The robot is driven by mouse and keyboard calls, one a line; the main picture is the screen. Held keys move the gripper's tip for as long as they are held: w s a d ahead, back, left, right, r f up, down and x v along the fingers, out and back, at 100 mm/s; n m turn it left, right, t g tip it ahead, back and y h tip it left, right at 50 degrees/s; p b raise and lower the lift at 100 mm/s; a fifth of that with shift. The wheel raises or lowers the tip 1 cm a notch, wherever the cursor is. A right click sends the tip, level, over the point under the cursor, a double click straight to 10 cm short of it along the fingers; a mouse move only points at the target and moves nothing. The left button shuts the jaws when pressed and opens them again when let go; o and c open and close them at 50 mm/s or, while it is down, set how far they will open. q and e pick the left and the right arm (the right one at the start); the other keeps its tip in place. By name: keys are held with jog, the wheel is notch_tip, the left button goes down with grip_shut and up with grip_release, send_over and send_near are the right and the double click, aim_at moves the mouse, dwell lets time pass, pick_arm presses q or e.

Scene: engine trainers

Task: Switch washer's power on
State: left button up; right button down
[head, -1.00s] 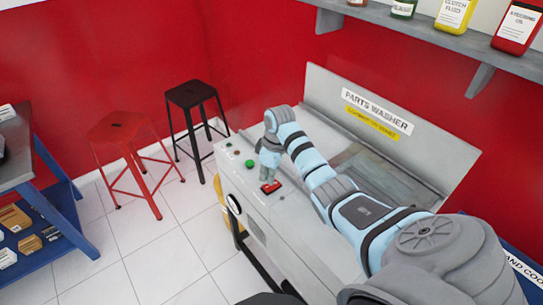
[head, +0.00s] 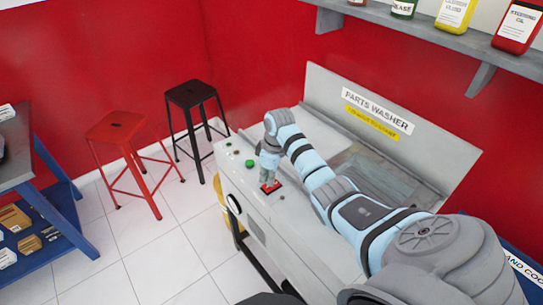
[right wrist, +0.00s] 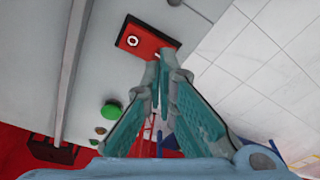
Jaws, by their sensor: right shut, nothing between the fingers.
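The parts washer (head: 240,186) is a grey cabinet with a sloped basin and an upright sign panel. On its front top deck is a red switch plate (head: 277,188), with a green button (head: 250,163) to its left. My right gripper (head: 267,183) points down at the red plate and covers part of it. In the right wrist view the red plate (right wrist: 133,39) shows a white ring mark, and the closed fingertips (right wrist: 164,62) are at its edge. I cannot tell whether they touch it. The fingers are shut and empty. My left gripper is not in view.
A red stool (head: 116,127) and a black stool (head: 191,95) stand left of the washer. A blue bench (head: 55,165) is at the far left. A shelf with bottles (head: 440,40) hangs above the washer. Tiled floor between is clear.

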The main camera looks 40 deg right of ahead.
aim_at(268, 187)
jog(key=shift+f+b, duration=0.5)
jog(key=shift+f, duration=0.55)
dwell(0.9)
notch_tip(268, 187, up, 7)
jog(key=p, duration=0.8)
jog(key=shift+r, duration=0.2)
jog(key=shift+f, duration=0.1)
jog(key=shift+f, duration=0.1)
